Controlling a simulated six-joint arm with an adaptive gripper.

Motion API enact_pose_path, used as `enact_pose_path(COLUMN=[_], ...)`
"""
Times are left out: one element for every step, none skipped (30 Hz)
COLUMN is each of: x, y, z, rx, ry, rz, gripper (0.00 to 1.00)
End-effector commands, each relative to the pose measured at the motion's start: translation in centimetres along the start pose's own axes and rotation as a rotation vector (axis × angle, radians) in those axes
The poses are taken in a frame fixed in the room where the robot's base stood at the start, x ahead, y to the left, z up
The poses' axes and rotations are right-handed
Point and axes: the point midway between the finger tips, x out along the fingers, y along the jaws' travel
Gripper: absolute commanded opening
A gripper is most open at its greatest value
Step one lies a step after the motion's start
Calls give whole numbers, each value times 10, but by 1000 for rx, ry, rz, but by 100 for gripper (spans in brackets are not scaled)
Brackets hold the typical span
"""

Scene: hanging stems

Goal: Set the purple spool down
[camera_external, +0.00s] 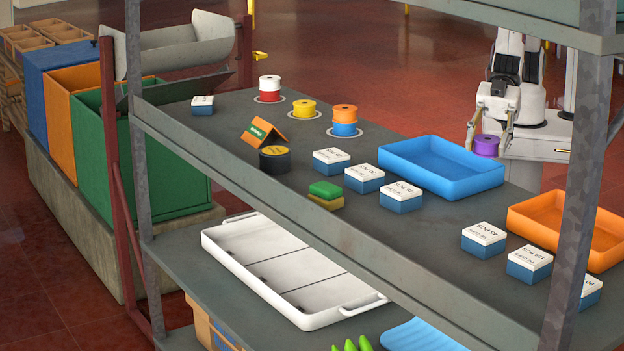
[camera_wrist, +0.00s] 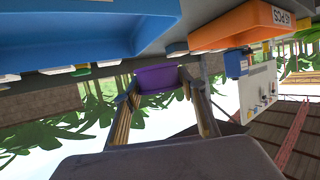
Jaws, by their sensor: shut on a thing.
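The purple spool (camera_external: 486,145) is between the fingers of my gripper (camera_external: 490,140) in the external view, beside the right end of the blue tray (camera_external: 470,190). In the wrist view the purple spool (camera_wrist: 157,79) sits between the two fingertips of my gripper (camera_wrist: 157,90), which are shut on it. The blue tray's wall (camera_wrist: 70,45) shows close by at the upper left there. Whether the spool's underside touches anything is hard to tell.
An orange tray (camera_external: 535,215) lies at the right of the shelf, with several blue-and-white boxes (camera_external: 484,239) in front. Spools on round marks, including a yellow one (camera_external: 304,109), stand at the back left. A grey post (camera_external: 578,190) and upper shelf edge cross the view.

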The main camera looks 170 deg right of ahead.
Motion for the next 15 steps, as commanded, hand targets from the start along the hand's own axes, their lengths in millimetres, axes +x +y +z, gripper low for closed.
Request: enact_pose_path(x=[5, 7, 10, 12, 14, 17, 19, 20, 22, 23, 24, 25, 26, 27, 27], y=[19, 28, 42, 52, 62, 75, 85, 96, 109, 119, 130, 143, 154, 164, 178], z=[0, -1, -2, -3, -4, -5, -5, -6, -7, -8, -8, -9, -9, -10, -11], rx=[14, 22, 34, 41, 49, 60, 68, 77, 87, 95, 103, 115, 122, 130, 141], ry=[0, 0, 1, 1, 0, 1, 0, 1, 2, 1, 1, 1, 1, 1, 1], rz=[33, 53, 79, 98, 117, 144, 163, 184, 209, 229, 248, 274, 294, 313, 339], gripper=[19, 19, 19, 19, 19, 19, 19, 19, 19, 19, 19, 19, 19, 19, 19])
